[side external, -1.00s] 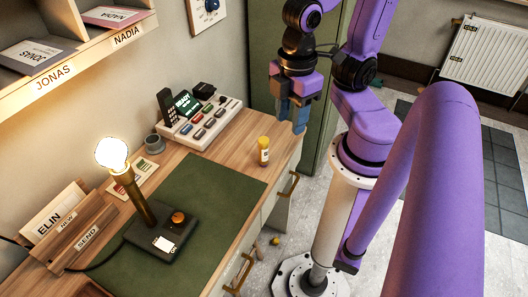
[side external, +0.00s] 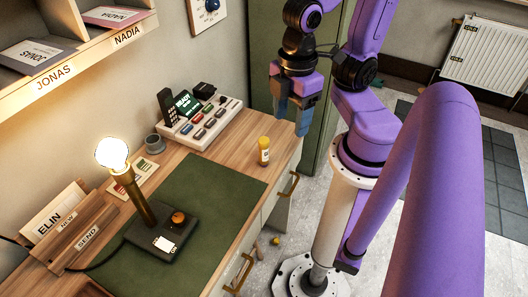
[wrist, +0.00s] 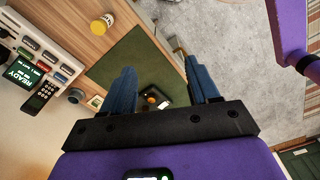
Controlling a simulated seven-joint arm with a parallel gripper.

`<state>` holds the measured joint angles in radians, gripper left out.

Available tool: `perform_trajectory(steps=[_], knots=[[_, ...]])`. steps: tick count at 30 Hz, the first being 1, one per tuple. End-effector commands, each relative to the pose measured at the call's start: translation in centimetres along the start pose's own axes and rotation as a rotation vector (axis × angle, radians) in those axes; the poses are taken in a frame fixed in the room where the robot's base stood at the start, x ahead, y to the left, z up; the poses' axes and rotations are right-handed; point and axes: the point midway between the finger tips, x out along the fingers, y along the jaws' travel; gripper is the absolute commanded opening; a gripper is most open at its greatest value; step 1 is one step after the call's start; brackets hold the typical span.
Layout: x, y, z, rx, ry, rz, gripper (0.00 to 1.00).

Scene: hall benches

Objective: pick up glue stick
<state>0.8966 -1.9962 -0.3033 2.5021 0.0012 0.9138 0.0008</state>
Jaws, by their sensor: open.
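The glue stick (side external: 264,150) is a small upright cylinder with a yellow cap and a pale label. It stands on the wooden desk near its right edge, beyond the green mat. It also shows in the wrist view (wrist: 99,26), at the upper left, outside the space between the fingers. My gripper (side external: 290,115) hangs above and to the right of the glue stick, near the desk's far right corner. Its blue fingers are apart and empty in the wrist view (wrist: 163,85).
A telephone console (side external: 199,122) stands behind the glue stick, with a grey cup (side external: 154,143) beside it. A lit bulb lamp (side external: 145,210) stands on the green mat (side external: 210,195). Wooden shelves (side external: 75,60) overhang the left. A green cabinet (side external: 262,60) stands behind my gripper.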

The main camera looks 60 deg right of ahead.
Motion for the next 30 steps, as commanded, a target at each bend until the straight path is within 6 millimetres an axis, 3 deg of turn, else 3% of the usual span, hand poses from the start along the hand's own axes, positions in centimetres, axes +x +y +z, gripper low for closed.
perform_trajectory(steps=[5,18,30], knots=[[1.4,0.2,-0.3,-0.04,-0.069,0.032,0.6],[9.6,1.8,-1.0,-0.351,-0.452,0.277,0.6],[15.9,3.9,-0.2,-0.71,-0.749,0.511,0.6]])
